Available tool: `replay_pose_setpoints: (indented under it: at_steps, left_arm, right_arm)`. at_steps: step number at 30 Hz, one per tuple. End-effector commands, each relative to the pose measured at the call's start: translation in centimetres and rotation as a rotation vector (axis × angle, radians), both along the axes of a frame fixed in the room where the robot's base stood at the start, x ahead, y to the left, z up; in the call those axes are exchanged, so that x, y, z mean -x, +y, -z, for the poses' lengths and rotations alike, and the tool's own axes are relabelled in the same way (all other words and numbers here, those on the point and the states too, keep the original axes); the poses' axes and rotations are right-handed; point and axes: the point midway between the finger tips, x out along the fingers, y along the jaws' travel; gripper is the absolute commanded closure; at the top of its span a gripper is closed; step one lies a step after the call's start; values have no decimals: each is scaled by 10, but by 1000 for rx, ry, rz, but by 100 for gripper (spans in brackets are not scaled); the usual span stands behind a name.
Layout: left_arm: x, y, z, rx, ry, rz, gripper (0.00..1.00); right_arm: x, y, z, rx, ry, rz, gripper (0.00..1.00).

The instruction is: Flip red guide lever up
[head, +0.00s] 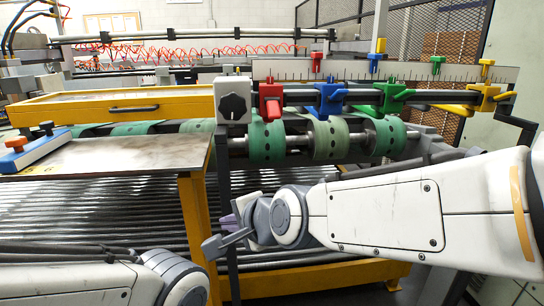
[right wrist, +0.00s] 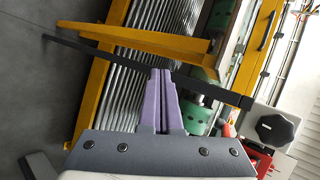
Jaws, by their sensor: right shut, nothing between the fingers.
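The red guide lever (head: 271,103) is on the dark rail, at the left end of a row of coloured guides, just right of a white box with a black knob. Part of a red guide also shows in the right wrist view (right wrist: 262,162) at the lower right, beside the knob; its lever is not clear there. My right gripper (head: 226,222) is below and left of the red lever, in front of the rollers, apart from it. Its purple fingers (right wrist: 160,98) are shut with nothing between them. My left arm shows at the lower left, but its gripper is out of view.
Blue (head: 331,98), green (head: 393,96) and yellow (head: 483,97) guides follow along the rail. The black-knob box (head: 233,99) stands close left of the red lever. A yellow post (head: 195,215) and metal plate (head: 110,156) are left of my right gripper. Green rollers (head: 330,137) lie under the rail.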

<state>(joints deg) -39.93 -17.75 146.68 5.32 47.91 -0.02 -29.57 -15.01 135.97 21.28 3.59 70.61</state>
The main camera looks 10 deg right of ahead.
Motion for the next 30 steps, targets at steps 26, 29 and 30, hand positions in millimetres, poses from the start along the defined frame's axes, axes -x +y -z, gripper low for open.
replay_pose_setpoints:
  at_steps: [26,29,30]
  left_arm:
    - [0,0,142,0,0,0,0]
    - [0,0,142,0,0,0,0]
    - [0,0,142,0,0,0,0]
  right_arm:
    - [-93,-110,-77,-1683,-200,730,100]
    - [-93,-109,-77,-1682,-199,729,100]
    - [-93,-109,-77,-1681,-199,730,100]
